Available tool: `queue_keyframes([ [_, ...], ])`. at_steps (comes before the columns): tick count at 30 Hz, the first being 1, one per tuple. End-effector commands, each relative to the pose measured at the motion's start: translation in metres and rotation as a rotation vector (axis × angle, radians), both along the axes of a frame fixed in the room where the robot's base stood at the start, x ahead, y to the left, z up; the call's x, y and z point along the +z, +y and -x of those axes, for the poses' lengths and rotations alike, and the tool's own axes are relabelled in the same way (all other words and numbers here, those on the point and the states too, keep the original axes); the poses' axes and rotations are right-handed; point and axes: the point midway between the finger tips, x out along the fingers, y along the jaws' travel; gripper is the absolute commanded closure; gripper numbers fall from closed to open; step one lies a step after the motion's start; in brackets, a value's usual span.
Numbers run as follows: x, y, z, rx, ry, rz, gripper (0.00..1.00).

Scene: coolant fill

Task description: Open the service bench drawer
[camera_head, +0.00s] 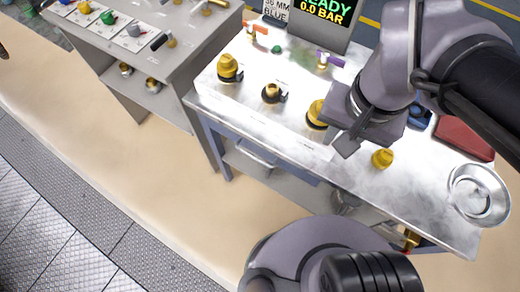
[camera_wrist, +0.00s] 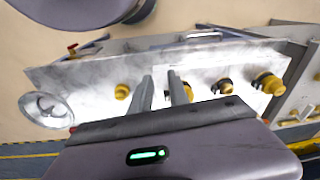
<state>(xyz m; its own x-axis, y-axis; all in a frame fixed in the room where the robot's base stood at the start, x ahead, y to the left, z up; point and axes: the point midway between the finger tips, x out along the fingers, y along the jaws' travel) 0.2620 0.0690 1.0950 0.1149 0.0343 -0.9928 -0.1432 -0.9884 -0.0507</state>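The service bench (camera_head: 300,140) has a bright metal top. Its drawer (camera_head: 288,170) is below the front edge, with a light bar handle (camera_head: 257,155) at its left part. The drawer front looks flush with the bench, so it appears closed. My gripper (camera_head: 340,143) is above the bench top near the front edge, to the right of the handle and apart from it. In the wrist view, my gripper (camera_wrist: 160,78) shows two fingers with a gap between them and nothing held.
Yellow-capped fittings (camera_head: 229,67) stand on the bench. A loose yellow cap (camera_head: 382,158), a round metal dish (camera_head: 478,194) and a red case (camera_head: 464,138) are at the right. A display (camera_head: 325,15) stands behind. A second grey bench (camera_head: 150,50) is at the left. The floor in front is clear.

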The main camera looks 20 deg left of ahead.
Motion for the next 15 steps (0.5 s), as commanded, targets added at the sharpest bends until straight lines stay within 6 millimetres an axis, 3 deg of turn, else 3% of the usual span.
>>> queue_keyframes([
  [1,-0.024,0.017,-0.004,0.091,0.113,0.113,0.80],
  [3,-0.051,0.038,-0.011,0.200,0.223,0.308,0.80],
  [8,-0.124,0.102,-0.018,0.433,0.261,0.831,0.80],
  [11,-0.178,0.150,-0.007,0.564,0.117,1.158,0.80],
  [15,-0.263,0.208,0.035,0.727,-0.280,1.509,0.80],
])
